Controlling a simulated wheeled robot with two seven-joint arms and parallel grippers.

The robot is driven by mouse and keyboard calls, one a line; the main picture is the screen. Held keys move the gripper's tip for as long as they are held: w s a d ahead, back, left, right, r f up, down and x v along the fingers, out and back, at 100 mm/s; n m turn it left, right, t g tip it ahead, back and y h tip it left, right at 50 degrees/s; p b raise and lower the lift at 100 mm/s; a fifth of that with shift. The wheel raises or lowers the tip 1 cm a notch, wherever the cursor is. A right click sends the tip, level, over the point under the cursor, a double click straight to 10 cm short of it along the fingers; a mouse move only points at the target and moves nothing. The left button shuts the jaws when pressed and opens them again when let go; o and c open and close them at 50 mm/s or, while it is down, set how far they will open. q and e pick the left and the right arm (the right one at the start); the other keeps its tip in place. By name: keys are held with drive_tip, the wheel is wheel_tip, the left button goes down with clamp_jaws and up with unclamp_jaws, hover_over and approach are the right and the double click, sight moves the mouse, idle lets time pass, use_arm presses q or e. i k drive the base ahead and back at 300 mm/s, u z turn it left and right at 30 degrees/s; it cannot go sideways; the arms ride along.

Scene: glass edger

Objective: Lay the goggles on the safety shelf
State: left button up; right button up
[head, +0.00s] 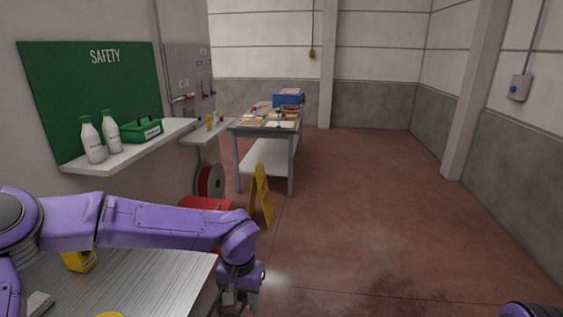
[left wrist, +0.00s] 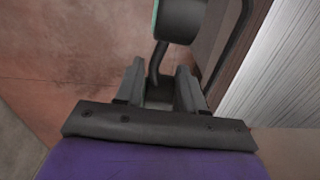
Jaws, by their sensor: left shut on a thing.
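The safety shelf (head: 127,157) is a white wall shelf under a green board lettered SAFETY. Two white bottles with green caps (head: 93,140) and a green carry box (head: 141,131) stand on it. My left gripper (head: 240,297) hangs low beyond the right end of a work table, below and to the right of the shelf. In the left wrist view its fingers (left wrist: 161,88) are shut on a dark strap, which appears to belong to the goggles (left wrist: 181,20), a dark rounded body with a teal edge, partly cut off. My right gripper is out of view.
The striped grey table top (head: 130,280) carries a yellow object (head: 79,261). A yellow floor sign (head: 261,194) and a red hose reel (head: 210,181) stand beyond it. A smaller shelf (head: 205,134) and a cluttered bench (head: 266,126) lie farther back. The floor at right is clear.

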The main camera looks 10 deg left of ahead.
sight(175, 124)
drive_tip(key=u, duration=0.15)
drive_tip(key=i, duration=2.2)
drive_tip(key=u, duration=0.85)
drive_tip(key=i, duration=1.2)
drive_tip(key=u, duration=0.55)
